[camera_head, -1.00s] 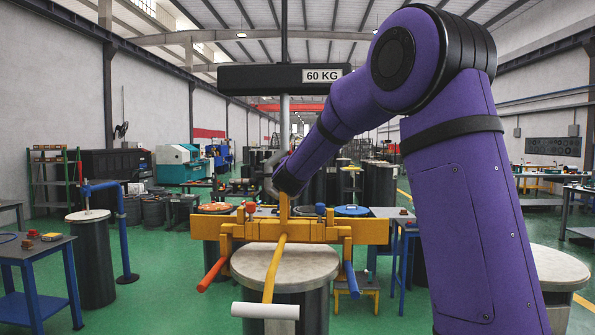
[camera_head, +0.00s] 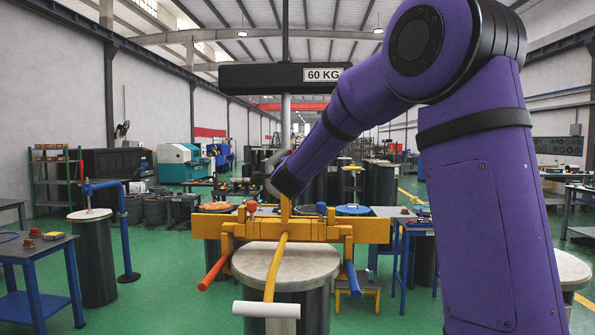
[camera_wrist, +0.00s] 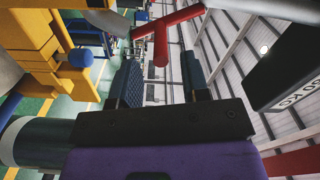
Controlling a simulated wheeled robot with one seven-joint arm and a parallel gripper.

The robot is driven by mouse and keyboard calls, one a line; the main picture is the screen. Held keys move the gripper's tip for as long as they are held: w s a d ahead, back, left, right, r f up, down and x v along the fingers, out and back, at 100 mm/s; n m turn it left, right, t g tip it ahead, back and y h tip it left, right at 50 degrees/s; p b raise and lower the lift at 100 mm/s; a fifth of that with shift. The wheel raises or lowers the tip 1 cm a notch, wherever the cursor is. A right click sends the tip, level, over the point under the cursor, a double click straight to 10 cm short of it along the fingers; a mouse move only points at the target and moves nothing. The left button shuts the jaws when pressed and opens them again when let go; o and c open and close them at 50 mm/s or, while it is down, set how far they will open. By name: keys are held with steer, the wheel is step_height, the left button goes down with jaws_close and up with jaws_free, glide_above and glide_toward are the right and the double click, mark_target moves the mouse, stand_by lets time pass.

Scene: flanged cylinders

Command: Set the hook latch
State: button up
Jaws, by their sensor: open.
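A grey curved hook (camera_head: 270,170) hangs at the pole below the beam in the head view, partly behind my wrist. In the wrist view a red T-shaped bar (camera_wrist: 165,30) lies beyond my fingertips, its stub pointing toward the gap between them. I cannot tell for sure whether this bar is the latch. My gripper (camera_wrist: 161,75) is open and its dark fingers look empty. In the head view my gripper's fingers are hidden behind my wrist. The yellow clamp frame (camera_head: 330,230) stands below; it also shows at the left of the wrist view (camera_wrist: 40,45).
A dark beam marked 60 KG (camera_head: 265,78) is overhead, also close at the right of the wrist view (camera_wrist: 287,80). A flanged cylinder (camera_head: 285,262) stands under the clamp. A blue knob (camera_wrist: 80,57) is left of my fingers. A blue table (camera_head: 40,270) stands left.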

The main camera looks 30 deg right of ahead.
steer(key=v, duration=0.7)
steer(key=shift+s+a, duration=0.1)
steer(key=shift+s, duration=0.05)
steer(key=s+a+f+n+g+y, duration=0.2)
steer(key=s+a+n+y, duration=0.8)
steer(key=s+n, duration=0.45)
steer(key=s+f+n+g, duration=0.3)
steer(key=s+f+g, duration=0.1)
steer(key=s, duration=0.7)
steer(key=s+f+n+g, duration=0.3)
steer(key=s+f+n, duration=0.1)
steer(key=s, duration=0.7)
steer(key=shift+s+d+f+g, duration=0.2)
steer(key=shift+d+f+g, duration=0.25)
steer(key=shift+f, duration=0.3)
